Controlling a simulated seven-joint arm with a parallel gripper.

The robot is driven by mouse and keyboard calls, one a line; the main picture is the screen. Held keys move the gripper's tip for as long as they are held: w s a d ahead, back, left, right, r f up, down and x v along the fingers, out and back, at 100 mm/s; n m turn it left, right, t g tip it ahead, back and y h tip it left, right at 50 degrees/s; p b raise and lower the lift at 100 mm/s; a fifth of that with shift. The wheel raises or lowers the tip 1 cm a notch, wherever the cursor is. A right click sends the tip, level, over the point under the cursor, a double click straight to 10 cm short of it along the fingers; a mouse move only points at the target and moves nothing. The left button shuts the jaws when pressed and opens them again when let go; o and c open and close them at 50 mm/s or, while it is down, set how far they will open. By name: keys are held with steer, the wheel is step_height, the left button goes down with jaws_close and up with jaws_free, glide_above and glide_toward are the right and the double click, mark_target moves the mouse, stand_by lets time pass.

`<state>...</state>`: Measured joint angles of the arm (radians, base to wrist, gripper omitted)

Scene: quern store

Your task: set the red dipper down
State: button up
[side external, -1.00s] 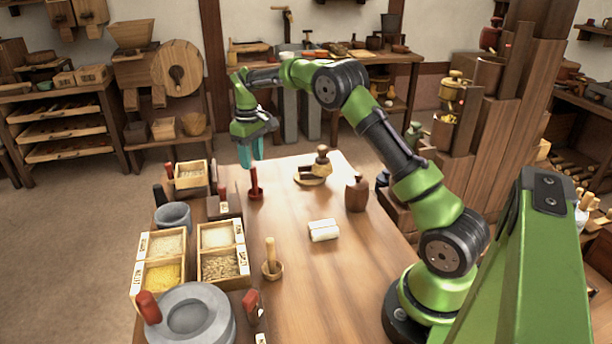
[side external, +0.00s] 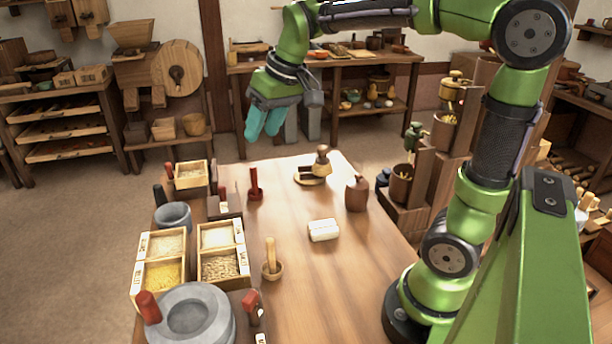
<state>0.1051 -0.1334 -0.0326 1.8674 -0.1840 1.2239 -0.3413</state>
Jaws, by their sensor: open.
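The red dipper (side external: 254,186) stands upright on the wooden table (side external: 290,220), near its far left part, handle up. Nothing touches it from above. My gripper (side external: 263,126) is open and empty, with its teal fingers pointing down. It is well above the table near the far edge, up and slightly right of the dipper in the picture, and clear of it.
Left of the dipper are a small grain box (side external: 191,178) and a grey mortar (side external: 174,215). Divided grain trays (side external: 222,235) and a stone quern (side external: 190,318) line the left side. A white folded cloth (side external: 323,230), a wooden jar (side external: 357,194) and a wooden pestle in a cup (side external: 271,262) stand on the table. The table's middle is mostly clear.

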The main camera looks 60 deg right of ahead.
steer(key=s+a+f+m+t, duration=0.1)
steer(key=s+a+f, duration=0.1)
steer(key=s, duration=0.4)
steer(key=s+a+f+t+y, duration=0.1)
steer(key=s+a+f, duration=0.1)
steer(key=s, duration=0.5)
steer(key=shift+s+a+f+m+t, duration=0.25)
steer(key=shift+a+m+t, duration=0.15)
steer(key=shift+a, duration=0.5)
